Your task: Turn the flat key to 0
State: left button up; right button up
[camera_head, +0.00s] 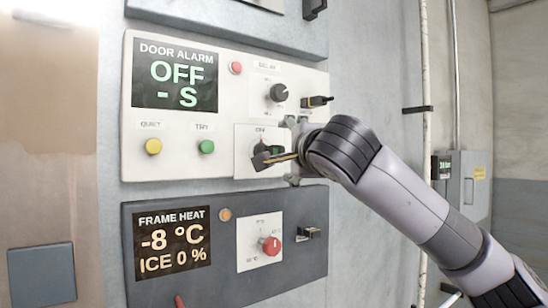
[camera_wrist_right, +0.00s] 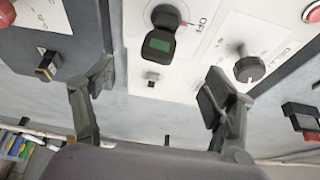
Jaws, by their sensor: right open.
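A dark flat key-like handle (camera_head: 268,159) sits on the white plate at the lower right of the door alarm panel (camera_head: 222,168). In the right wrist view it is a dark piece with a green face (camera_wrist_right: 160,44), hanging from a round dark switch body beside the letters OFF. Its 0 mark cannot be read. My right gripper (camera_head: 293,151) is in front of this plate and hides part of it. In the right wrist view its two fingers (camera_wrist_right: 157,84) are open and apart, the handle beyond the gap between them, with nothing held. My left gripper is not in view.
The alarm display (camera_head: 175,76) reads OFF and - S. A black delay knob (camera_head: 279,92) and a dark lever (camera_head: 318,101) stick out close above my gripper. Below is the frame heat panel (camera_head: 140,286) with a red knob (camera_head: 270,245) and another lever (camera_head: 309,233).

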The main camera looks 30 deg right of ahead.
jog(key=shift+s+d, duration=0.1)
jog(key=shift+s, duration=0.45)
